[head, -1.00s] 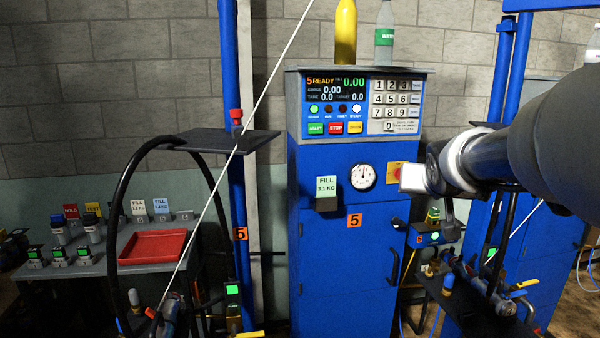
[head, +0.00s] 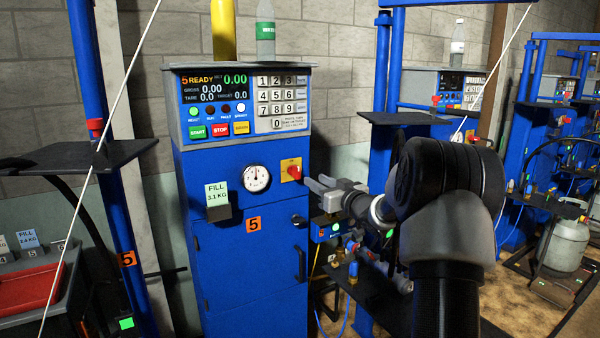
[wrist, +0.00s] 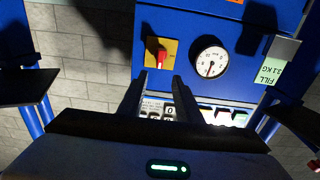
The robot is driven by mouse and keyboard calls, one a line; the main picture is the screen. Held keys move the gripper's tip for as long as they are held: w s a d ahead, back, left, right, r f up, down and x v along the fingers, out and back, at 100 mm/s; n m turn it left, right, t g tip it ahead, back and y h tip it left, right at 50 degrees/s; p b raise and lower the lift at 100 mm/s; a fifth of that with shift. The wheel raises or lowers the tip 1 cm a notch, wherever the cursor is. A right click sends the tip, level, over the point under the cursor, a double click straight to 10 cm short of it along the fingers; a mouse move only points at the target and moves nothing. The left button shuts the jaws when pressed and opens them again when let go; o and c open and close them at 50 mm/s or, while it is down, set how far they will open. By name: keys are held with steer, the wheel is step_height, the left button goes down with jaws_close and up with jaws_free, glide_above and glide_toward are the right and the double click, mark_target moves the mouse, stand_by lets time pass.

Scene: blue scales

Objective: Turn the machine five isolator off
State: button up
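The blue machine five cabinet (head: 245,285) stands left of centre in the head view, with an orange "5" label. Its isolator (head: 291,169) is a red rotary knob on a yellow plate, right of the round gauge (head: 256,178). My gripper (head: 315,184) is just right of the isolator and below it, apart from it. In the wrist view the isolator (wrist: 157,52) lies beyond the fingertips, its red handle roughly upright in that picture. My gripper (wrist: 158,85) is open there, its two dark fingers spread with nothing between them.
The display and keypad panel (head: 245,103) is lit and reads "5 READY". A "FILL 3.1 KG" card (head: 216,194) sits in a holder left of the gauge. A black door handle (head: 301,263) is lower right. Pipework and a dark shelf stand right of the cabinet.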

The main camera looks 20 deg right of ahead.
mark_target(299, 170)
steer(key=w, duration=0.3)
steer(key=w+a, duration=0.1)
steer(key=w, duration=0.3)
steer(key=w+a, duration=0.1)
steer(key=w, duration=0.2)
steer(key=shift+w, duration=0.4)
jaws_close()
